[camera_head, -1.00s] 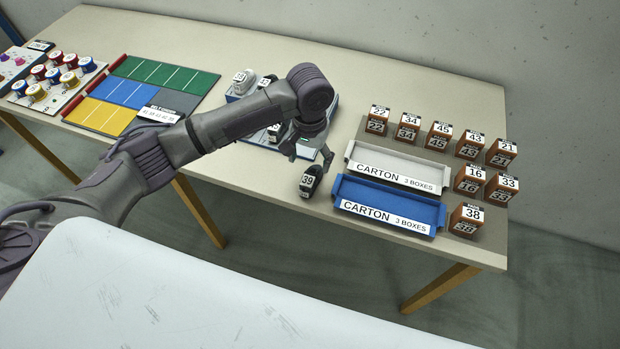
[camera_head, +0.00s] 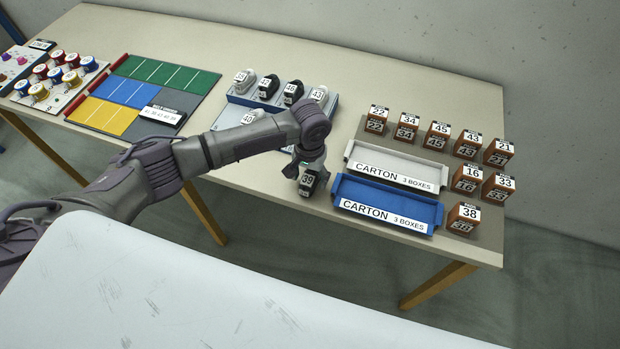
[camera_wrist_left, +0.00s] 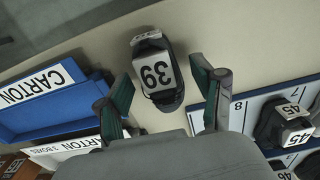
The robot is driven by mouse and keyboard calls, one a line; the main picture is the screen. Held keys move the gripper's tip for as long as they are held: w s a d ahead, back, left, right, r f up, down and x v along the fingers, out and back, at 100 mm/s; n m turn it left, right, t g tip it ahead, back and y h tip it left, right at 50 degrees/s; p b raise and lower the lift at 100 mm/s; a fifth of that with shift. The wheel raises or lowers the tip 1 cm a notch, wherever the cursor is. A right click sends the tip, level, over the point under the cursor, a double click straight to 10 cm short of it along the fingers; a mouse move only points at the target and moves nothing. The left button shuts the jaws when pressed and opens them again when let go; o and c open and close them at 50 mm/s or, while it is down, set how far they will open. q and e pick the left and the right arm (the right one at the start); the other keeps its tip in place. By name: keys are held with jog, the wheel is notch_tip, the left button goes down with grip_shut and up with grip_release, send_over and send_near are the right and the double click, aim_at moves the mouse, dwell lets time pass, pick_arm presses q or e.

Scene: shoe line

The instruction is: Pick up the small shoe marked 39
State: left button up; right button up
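The small dark shoe marked 39 (camera_head: 308,183) stands on the table just left of the blue carton tray. In the left wrist view the shoe (camera_wrist_left: 158,75) lies between and beyond the two fingertips, with bare table showing on both sides of it. My left gripper (camera_wrist_left: 166,92) is open there, its fingers spread on either side of the shoe and not touching it. In the head view my left gripper (camera_head: 304,166) is right above the shoe, and its fingers are partly hidden by the wrist. My right gripper is in neither view.
The blue carton tray (camera_head: 345,188) and white carton tray (camera_head: 356,155) stand empty close on the right. Several numbered brown boxes (camera_head: 465,217) stand beyond them. A blue and white rack (camera_head: 333,103) with several shoes is behind the arm.

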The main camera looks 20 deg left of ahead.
pick_arm(q)
jog(key=c, duration=1)
jog(key=shift+o, duration=0.2)
jog(key=shift+r, duration=0.1)
